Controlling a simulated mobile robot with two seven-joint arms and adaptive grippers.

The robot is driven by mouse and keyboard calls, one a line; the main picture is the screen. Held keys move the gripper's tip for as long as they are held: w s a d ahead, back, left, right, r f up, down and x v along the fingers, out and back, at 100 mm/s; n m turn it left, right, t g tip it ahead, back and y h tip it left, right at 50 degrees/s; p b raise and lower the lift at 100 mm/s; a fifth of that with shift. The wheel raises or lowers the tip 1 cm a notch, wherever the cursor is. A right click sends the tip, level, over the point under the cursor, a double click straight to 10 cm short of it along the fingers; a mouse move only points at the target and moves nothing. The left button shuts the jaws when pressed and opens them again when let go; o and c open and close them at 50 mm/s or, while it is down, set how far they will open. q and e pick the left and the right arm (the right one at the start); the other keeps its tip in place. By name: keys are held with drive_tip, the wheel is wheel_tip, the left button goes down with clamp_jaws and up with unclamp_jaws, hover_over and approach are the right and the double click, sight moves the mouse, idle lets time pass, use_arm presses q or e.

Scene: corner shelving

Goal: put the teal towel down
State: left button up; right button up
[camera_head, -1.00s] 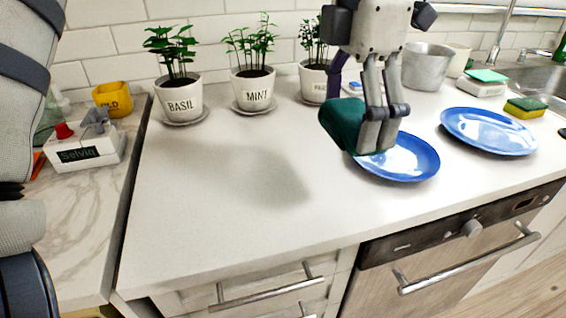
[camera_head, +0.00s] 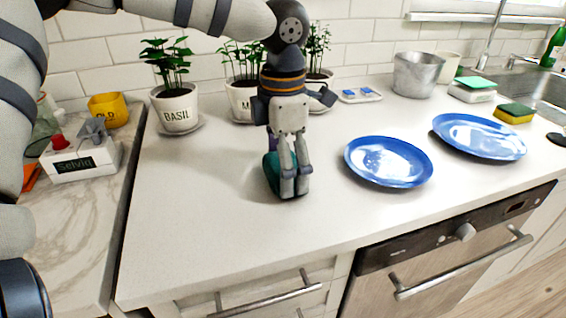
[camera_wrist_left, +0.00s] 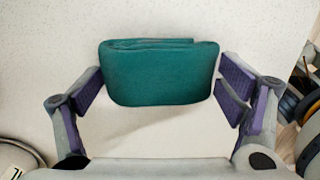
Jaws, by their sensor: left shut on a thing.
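The folded teal towel (camera_head: 271,173) is between the fingers of my left gripper (camera_head: 295,186), over the white counter to the left of the near blue plate. It is low over the counter; I cannot tell whether it touches. In the left wrist view the towel (camera_wrist_left: 160,80) spans the gap between the two purple finger pads of my left gripper (camera_wrist_left: 162,88), with pale counter behind it. The left gripper is shut on it. My right gripper is not in view.
The near blue plate (camera_head: 388,162) and another blue plate (camera_head: 478,137) lie to the right. Potted herbs, including the basil pot (camera_head: 177,110), stand along the wall. A metal pot (camera_head: 417,76) is at the back right. The front left counter (camera_head: 200,220) is clear.

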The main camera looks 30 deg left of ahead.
use_arm(q)
drive_tip(key=o, duration=0.9)
drive_tip(key=shift+f, duration=0.1)
drive_tip(key=shift+o, duration=0.2)
wheel_tip(320, 180, up, 12)
drive_tip(key=shift+r, duration=0.2)
drive_tip(key=shift+f, duration=0.1)
